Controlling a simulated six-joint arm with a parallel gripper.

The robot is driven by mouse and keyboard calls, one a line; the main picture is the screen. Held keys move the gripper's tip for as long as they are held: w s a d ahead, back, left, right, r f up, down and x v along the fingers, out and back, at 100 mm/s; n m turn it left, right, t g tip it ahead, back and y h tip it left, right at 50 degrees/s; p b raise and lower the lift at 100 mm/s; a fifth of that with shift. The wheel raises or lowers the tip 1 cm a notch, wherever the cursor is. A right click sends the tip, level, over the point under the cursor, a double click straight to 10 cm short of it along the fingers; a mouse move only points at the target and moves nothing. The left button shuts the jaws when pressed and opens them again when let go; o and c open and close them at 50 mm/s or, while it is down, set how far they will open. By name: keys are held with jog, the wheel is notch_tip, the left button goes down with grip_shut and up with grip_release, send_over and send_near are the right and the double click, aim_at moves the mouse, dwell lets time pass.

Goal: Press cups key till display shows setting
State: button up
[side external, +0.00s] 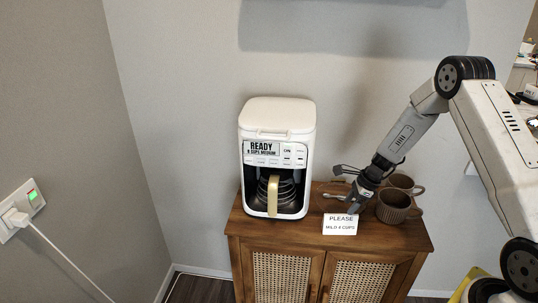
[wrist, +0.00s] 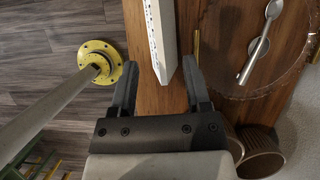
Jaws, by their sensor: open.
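The white coffee maker (side external: 277,118) stands on the left of the wooden cabinet top, its panel facing front. Its display (side external: 262,148) reads READY with a smaller line about cups and MEDIUM; the cup number is too small to be sure of. White keys (side external: 293,154) lie beside and below the display; their labels are unreadable. A white card (side external: 341,224) reads PLEASE MILD 4 CUPS. My gripper (side external: 354,206) is low over the cabinet, right of the coffee maker and by the card. In the wrist view its fingers (wrist: 160,75) are open, with the card's edge (wrist: 165,45) between or just beyond the tips.
Brown cups (side external: 393,206) stand right of my gripper and show in the wrist view (wrist: 262,160). A spoon (wrist: 262,42) lies on a round tray (wrist: 228,70). The cabinet (side external: 325,243) has cane doors. A plug and socket (side external: 18,212) are on the left wall.

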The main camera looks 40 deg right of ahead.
aim_at(340, 222)
jog(key=shift+x, duration=2.05)
jog(key=shift+f, duration=0.25)
grip_shut()
dwell(1.0)
